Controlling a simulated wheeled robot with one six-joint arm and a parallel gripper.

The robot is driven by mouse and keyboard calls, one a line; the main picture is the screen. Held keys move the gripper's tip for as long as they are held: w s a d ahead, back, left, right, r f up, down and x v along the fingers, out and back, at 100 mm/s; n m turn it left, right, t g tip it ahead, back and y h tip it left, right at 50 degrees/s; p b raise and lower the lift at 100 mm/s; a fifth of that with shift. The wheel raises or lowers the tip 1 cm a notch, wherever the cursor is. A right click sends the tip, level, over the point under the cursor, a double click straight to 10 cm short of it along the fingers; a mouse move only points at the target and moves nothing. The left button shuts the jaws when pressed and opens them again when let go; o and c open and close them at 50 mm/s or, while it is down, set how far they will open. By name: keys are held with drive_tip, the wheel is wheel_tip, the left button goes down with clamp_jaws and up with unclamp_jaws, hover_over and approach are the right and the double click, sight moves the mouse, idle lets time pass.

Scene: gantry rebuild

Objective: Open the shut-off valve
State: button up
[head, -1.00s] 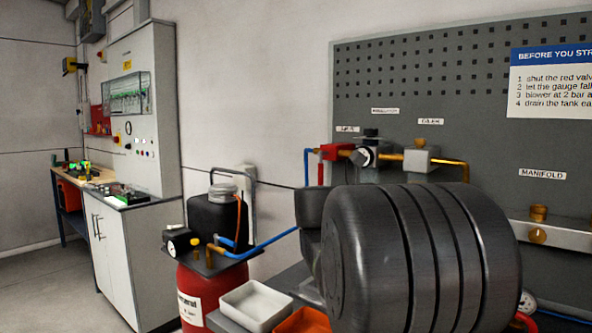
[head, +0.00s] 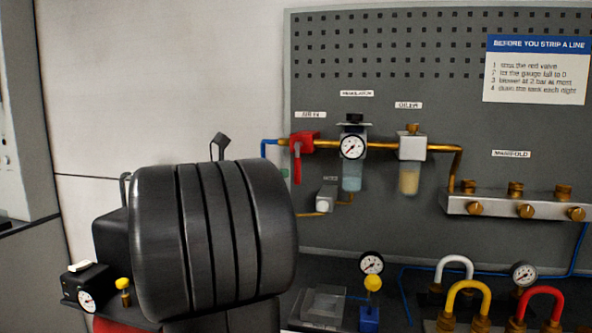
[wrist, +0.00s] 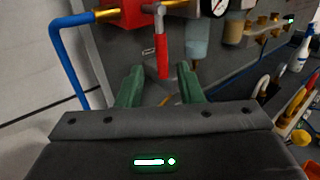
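The shut-off valve (head: 304,137) is a red block on the brass air line, under a label that seems to read AIR IN. Its red lever (head: 297,166) hangs straight down, across the horizontal pipe. In the wrist view the red valve body (wrist: 124,12) is at the top, and the red-sleeved lever (wrist: 163,57) hangs from a grey stem. My gripper (wrist: 160,68) has its green fingers apart, one either side of the lever's lower end in the picture. Nothing is gripped. I cannot tell how far the lever is beyond the fingertips.
Right of the valve are a gauged regulator (head: 352,145), an oiler (head: 412,147) and a manifold (head: 515,206). A blue pipe (wrist: 69,62) bends down left of the lever. Gauges and coloured hose loops (head: 468,297) crowd the bench below. My dark arm blocks the left middle.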

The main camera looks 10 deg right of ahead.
sight(297, 168)
drive_tip(key=x, duration=0.8)
drive_tip(key=shift+s, duration=0.1)
clamp_jaws()
